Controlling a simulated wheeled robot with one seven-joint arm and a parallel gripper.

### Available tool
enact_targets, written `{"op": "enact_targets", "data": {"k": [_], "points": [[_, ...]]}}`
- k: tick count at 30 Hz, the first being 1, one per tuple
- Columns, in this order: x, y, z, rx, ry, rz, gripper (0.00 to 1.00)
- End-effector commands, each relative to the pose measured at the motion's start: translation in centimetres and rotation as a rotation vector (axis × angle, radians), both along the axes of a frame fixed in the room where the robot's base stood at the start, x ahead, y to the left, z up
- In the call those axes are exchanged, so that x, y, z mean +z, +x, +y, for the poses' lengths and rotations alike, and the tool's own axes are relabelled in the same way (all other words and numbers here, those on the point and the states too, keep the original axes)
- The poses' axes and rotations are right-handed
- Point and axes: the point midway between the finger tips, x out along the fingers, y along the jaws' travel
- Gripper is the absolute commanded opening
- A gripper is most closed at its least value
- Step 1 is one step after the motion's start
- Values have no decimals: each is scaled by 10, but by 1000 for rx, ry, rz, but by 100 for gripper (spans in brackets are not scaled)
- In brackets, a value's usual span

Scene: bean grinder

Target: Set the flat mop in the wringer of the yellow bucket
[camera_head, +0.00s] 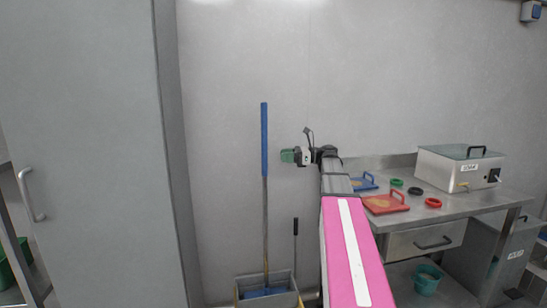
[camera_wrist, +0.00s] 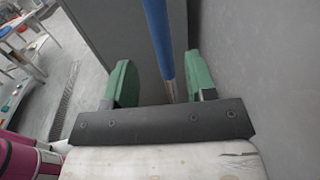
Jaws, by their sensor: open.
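The flat mop (camera_head: 264,145) stands upright against the grey wall, with a blue upper handle and a greyish lower shaft. Its foot is at the bucket (camera_head: 293,298), a grey box with yellow at its left edge, cut off by the frame's bottom. Something blue shows there; I cannot tell whether it is seated in the wringer. My gripper (camera_head: 288,156) is open, just right of the blue handle and apart from it. In the wrist view the blue handle (camera_wrist: 159,40) runs between the green fingers of my gripper (camera_wrist: 158,75), apparently beyond their tips.
A thin dark lever (camera_head: 295,240) rises at the bucket's right. A steel table (camera_head: 440,212) with red and blue trays, small rings and a metal box (camera_head: 459,168) stands to the right. A tall grey cabinet (camera_head: 85,150) is at the left.

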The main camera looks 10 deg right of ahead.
Motion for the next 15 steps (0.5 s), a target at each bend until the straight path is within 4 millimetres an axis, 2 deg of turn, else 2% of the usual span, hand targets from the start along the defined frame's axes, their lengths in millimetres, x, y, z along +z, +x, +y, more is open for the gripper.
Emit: {"op": "enact_targets", "data": {"k": [3,6,15], "points": [[0,-3,-18,-2,0,0,51],[0,-5,-26,-1,0,0,51],[-4,-7,-30,-1,-8,-3,51]]}}
